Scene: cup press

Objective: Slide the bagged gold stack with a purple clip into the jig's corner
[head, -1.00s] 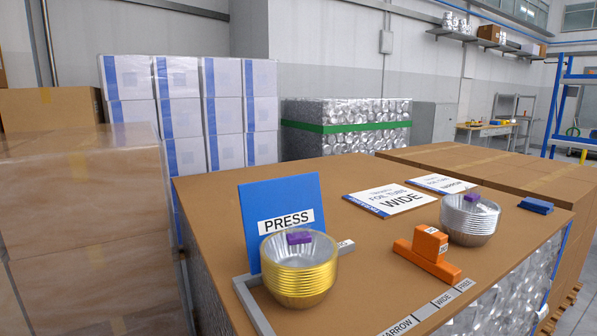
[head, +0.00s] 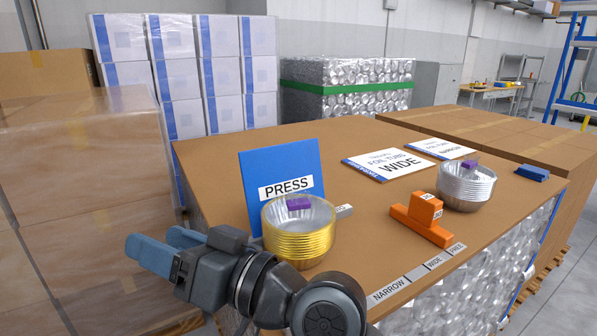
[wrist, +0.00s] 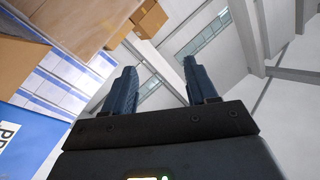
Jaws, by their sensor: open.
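The gold stack (head: 298,240) of foil tubs stands upright on the table, with a purple clip (head: 298,204) at its top. It stands in front of the blue PRESS board (head: 281,170). The jig's grey bar (head: 344,211) shows just right of the stack; the rest of the jig is hidden behind the stack and my arm. My gripper (head: 165,246) is open and empty, left of the stack and apart from it, pointing left. In the wrist view its two fingers (wrist: 158,88) are spread with nothing between them. A bag around the stack cannot be made out.
A silver stack (head: 466,188) with a purple clip stands at right. An orange block (head: 422,216) lies between the stacks. Flat WIDE (head: 388,164) and NARROW (head: 440,148) cards and a small blue object (head: 532,172) lie behind. Wrapped boxes (head: 85,200) stand left of the table.

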